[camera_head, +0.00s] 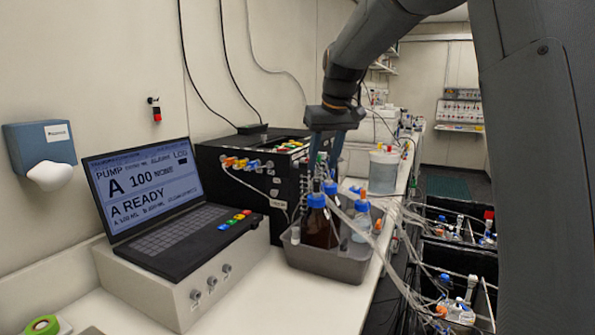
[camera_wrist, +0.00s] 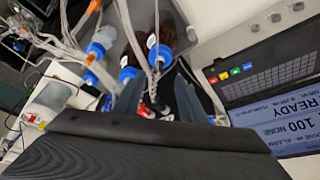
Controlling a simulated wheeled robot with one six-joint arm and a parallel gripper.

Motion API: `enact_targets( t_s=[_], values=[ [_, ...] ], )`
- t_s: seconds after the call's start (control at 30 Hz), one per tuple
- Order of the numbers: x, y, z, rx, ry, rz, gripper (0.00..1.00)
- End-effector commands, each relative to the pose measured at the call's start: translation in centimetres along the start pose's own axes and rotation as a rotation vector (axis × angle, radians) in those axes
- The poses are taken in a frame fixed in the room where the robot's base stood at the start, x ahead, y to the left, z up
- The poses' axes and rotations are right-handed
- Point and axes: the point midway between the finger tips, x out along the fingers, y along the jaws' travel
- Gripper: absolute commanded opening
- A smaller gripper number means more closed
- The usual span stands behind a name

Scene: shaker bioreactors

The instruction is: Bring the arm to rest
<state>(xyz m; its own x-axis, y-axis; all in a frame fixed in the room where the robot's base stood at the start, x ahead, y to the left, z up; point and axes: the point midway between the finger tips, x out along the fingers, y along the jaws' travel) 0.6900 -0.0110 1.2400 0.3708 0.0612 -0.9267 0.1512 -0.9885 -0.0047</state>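My arm reaches in from the upper right in the head view and bends down over the bench. My gripper (camera_head: 326,172) points down above the back of a grey tray (camera_head: 335,268) of bottles. Its two bluish fingers stand apart with a gap between them, and I see nothing clearly held. In the wrist view the fingers (camera_wrist: 158,98) are also apart, with tubing and small red and white parts showing beyond them. The brown bottle (camera_head: 318,228) with a blue cap stands in the tray just below and in front of the gripper. Whether the fingertips touch anything is unclear.
A laptop-like pump console (camera_head: 150,190) shows "A READY" at the left. A black pump box (camera_head: 240,180) stands behind the tray. A clear container (camera_head: 383,174) is just right of the gripper. Loose tubes (camera_head: 400,270) hang off the bench's right edge toward black crates (camera_head: 455,262).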

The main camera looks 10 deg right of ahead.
Motion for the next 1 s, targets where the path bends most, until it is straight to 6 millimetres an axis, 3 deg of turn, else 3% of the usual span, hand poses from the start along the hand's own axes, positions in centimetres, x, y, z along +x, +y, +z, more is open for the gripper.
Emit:
enact_targets(
  t_s=[0.17,0.4,0.5,0.63,0.7,0.8,1.0],
  values=[
    [4.1,-0.9,6.3,0.033,-0.061,0.005,0.38],
    [10.2,-3.0,20.8,0.092,-0.171,0.022,0.38],
    [11.8,-4.0,27.1,0.110,-0.214,0.029,0.38],
    [13.0,-4.9,33.8,0.129,-0.255,0.035,0.38],
    [13.2,-5.3,36.3,0.137,-0.270,0.037,0.38],
    [13.4,-5.7,38.6,0.141,-0.284,0.039,0.38],
    [13.5,-5.8,39.5,0.144,-0.290,0.040,0.38]
  ],
)
